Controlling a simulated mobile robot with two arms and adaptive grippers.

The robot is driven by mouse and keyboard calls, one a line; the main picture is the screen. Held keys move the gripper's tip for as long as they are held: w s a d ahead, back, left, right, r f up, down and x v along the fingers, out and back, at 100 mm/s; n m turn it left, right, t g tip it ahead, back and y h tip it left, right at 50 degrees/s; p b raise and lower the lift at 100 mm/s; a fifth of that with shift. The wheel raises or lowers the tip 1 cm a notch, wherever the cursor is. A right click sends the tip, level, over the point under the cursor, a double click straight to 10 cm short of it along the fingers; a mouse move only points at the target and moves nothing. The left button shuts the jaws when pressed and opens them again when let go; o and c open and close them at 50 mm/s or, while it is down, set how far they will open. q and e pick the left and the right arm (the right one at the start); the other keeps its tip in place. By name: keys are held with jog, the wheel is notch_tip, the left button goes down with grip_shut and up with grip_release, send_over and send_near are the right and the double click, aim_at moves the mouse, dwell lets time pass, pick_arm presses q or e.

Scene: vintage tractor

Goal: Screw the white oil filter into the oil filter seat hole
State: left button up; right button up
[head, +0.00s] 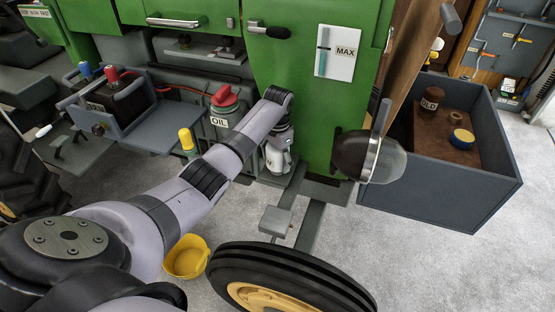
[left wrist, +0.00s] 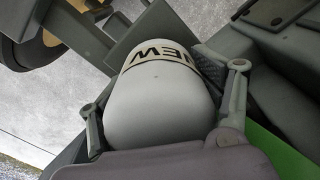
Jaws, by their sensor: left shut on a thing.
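The white oil filter (head: 277,162) is low on the green tractor's side, just under my left gripper (head: 279,140) in the head view. In the left wrist view the filter (left wrist: 155,105) fills the middle, with a pale band reading "NEW" around its far part. The two fingers of my left gripper (left wrist: 163,100) lie on either side of it, shut on it. The oil filter seat hole is not visible; I cannot tell whether the filter touches it. My right gripper is not in view.
A yellow bowl (head: 187,257) is on the floor. A front tyre (head: 290,262) is below. A grey crate (head: 440,205) holding an "OLD" filter (head: 431,96) stands right.

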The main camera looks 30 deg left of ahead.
pick_arm(q)
jog(key=m, duration=0.7)
jog(key=shift+f, duration=0.15)
jog(key=o, duration=0.6)
jog(key=shift+o, duration=0.2)
jog(key=n, duration=1.1)
jog(key=shift+n, duration=0.3)
jog(key=shift+c, duration=0.5)
jog(key=c, duration=0.5)
